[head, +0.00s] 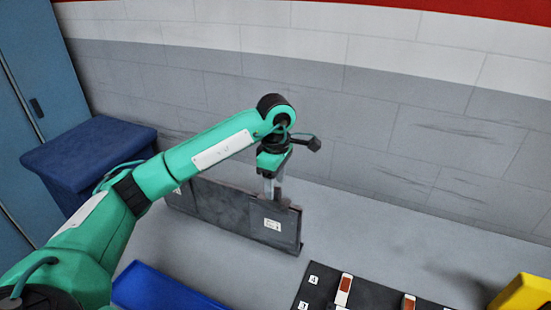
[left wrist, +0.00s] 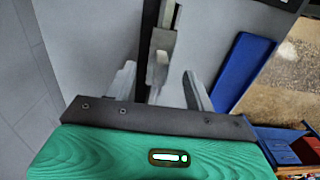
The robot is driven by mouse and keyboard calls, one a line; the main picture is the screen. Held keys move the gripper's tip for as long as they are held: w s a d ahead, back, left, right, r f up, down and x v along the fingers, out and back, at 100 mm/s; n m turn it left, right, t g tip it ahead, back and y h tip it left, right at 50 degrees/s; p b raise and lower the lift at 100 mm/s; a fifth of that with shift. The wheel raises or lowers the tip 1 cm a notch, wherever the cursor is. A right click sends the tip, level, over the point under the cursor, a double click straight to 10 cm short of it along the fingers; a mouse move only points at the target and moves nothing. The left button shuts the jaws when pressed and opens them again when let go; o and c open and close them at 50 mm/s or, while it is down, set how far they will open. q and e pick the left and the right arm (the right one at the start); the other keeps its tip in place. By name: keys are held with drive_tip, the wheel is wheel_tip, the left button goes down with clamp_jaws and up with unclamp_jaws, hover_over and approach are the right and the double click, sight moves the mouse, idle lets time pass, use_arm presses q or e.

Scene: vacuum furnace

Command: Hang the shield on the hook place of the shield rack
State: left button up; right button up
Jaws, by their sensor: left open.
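A dark grey upright panel (head: 225,215) with a small white label stands on the grey surface near the wall. I cannot tell for sure which part of it is the shield and which is the rack. My left gripper (head: 270,192) points down at the panel's top edge, towards its right end. In the left wrist view the open fingers of the left gripper (left wrist: 160,88) stand on either side of the panel's dark top edge (left wrist: 150,25). A pale metal piece (left wrist: 160,60) shows between them, with gaps to both fingers. My right gripper is not in view.
A blue tray (head: 160,290) lies in front of the panel. A dark board (head: 375,294) with numbered labels and brown-white pieces is at front right, beside a yellow box (head: 523,295). A dark blue bin (head: 85,160) stands at left. The surface right of the panel is clear.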

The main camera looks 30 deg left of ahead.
use_arm(q)
wheel_tip(320, 180, up, 11)
drive_tip(key=b, duration=0.1)
drive_tip(key=shift+f, duration=0.15)
drive_tip(key=shift+f, duration=0.1)
idle(0.3)
